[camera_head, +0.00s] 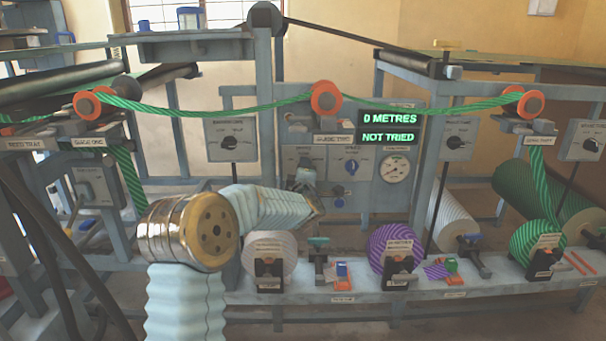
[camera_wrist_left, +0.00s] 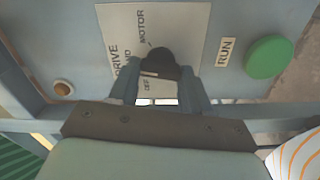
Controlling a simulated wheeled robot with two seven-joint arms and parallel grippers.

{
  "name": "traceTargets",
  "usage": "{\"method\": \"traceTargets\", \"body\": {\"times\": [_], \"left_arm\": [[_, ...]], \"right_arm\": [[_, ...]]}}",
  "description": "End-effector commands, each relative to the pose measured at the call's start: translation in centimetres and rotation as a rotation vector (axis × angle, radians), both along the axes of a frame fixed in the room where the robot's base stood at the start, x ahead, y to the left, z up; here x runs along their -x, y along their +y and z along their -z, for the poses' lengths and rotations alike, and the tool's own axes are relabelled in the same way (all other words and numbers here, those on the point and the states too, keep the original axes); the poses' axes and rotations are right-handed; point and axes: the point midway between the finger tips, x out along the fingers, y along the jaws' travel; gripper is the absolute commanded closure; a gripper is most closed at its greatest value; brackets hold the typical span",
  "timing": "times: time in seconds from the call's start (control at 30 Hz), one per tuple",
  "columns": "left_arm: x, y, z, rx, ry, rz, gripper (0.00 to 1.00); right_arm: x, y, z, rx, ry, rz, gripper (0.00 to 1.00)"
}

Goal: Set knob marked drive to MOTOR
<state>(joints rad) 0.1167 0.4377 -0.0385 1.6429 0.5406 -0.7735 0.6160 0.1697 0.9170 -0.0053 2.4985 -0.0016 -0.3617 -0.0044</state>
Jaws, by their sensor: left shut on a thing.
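The drive knob (camera_wrist_left: 160,60) is black and sits on a white plate (camera_wrist_left: 186,22) marked DRIVE in the left wrist view. MOTOR is printed above the knob in that picture, OFF below it, and a partly hidden word ends in ND at its left. A pale mark shows on the knob's lower left, on the OFF side; I cannot read its exact pointing. My left gripper (camera_wrist_left: 163,84) is shut on the knob, one finger on each side. In the head view the left gripper (camera_head: 308,186) is at the machine's middle panel and hides the knob. My right gripper is not in view.
A green RUN button (camera_wrist_left: 270,57) is at the right in the wrist view, and a small amber part (camera_wrist_left: 63,88) at the left. In the head view a blue knob (camera_head: 351,166) and a dial gauge (camera_head: 395,168) are right of my gripper. The display (camera_head: 389,127) reads 0 METRES, NOT TRIED.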

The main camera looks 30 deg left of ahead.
Motion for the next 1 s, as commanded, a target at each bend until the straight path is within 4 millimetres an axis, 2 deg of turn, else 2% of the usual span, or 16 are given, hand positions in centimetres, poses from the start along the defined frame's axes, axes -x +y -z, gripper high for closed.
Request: {"method": "traceTargets", "body": {"times": [0.6, 1.0], "left_arm": [[-0.1, -0.2, -0.2, -0.486, 0.302, 0.004, 0.83], [-0.1, -0.2, -0.1, -0.687, 0.425, 0.003, 0.83]], "right_arm": [[0.1, 0.3, -1.6, -0.004, 0.003, -0.006, 0.57], [0.3, 0.6, -2.4, -0.009, 0.005, -0.011, 0.57]]}}
